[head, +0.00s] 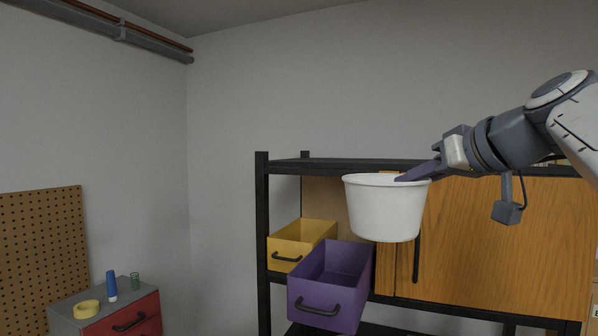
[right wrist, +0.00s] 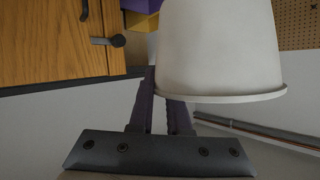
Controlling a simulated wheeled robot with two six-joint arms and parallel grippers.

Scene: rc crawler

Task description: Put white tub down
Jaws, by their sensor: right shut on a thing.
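The white tub (head: 384,211) is upright in the air in the head view, in front of the shelf unit. My right gripper (head: 408,178) comes in from the right and is shut on the tub's rim. In the right wrist view the tub (right wrist: 220,45) appears upside down, with its rim between the fingers (right wrist: 165,95) of my right gripper. The part of the tub's rim under the fingers is hidden. My left gripper is not in view.
A black shelf unit (head: 262,240) holds a yellow bin (head: 290,256), with a purple bin (head: 315,300) sticking out below the tub. Wooden doors (head: 480,250) cover its right part. At left, a cabinet (head: 68,316) carries a tape roll (head: 86,309), blue tube (head: 111,285) and green item (head: 135,281).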

